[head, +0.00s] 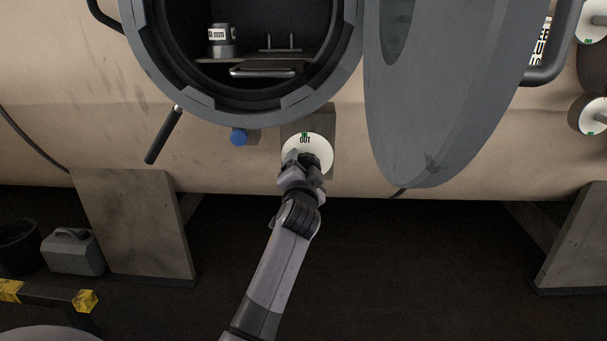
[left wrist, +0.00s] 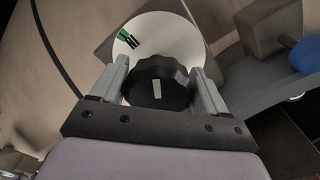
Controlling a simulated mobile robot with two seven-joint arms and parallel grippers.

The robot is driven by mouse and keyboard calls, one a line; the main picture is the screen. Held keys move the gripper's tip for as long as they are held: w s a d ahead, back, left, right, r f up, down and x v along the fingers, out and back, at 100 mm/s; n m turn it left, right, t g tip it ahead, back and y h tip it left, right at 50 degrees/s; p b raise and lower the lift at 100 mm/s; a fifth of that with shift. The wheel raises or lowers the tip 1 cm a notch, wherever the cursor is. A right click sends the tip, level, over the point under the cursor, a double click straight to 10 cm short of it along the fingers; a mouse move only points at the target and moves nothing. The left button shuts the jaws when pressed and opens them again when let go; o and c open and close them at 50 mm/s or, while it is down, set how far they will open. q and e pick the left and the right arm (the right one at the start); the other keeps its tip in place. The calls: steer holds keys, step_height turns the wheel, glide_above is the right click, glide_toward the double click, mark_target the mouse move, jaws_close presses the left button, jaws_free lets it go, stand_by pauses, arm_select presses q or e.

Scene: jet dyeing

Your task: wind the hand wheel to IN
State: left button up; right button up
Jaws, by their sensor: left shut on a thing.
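The hand wheel is a black, lobed knob (left wrist: 158,84) with a white mark, in front of a round white dial plate (head: 296,143). The plate reads OUT beside a green mark near its top in the head view. In the left wrist view the dial plate (left wrist: 170,36) shows the green and black marks at its upper left. My left gripper (head: 306,168) is at the wheel, its fingers on either side of the knob and shut on it in the left wrist view (left wrist: 160,90). The gripper hides part of the wheel in the head view. My right gripper is not in view.
Above is the open round port (head: 340,92) with its grey door (head: 430,110) swung right. A blue knob (head: 238,137) and a black-gripped lever (head: 164,135) are left of the wheel. A grey jug (head: 72,252) and yellow-marked frame (head: 50,295) stand lower left.

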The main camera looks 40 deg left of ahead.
arm_select(q)
steer(key=n, duration=0.2)
steer(key=n+b, duration=0.1)
steer(key=shift+w+d+f+n, duration=0.1)
steer(key=shift+d+f+n, duration=0.1)
steer(key=shift+n, duration=0.2)
steer(key=shift+n+b, duration=0.35)
steer(key=shift+n, duration=1.55)
steer(key=o, duration=1)
steer(key=shift+c, duration=0.2)
steer(key=shift+r, duration=0.1)
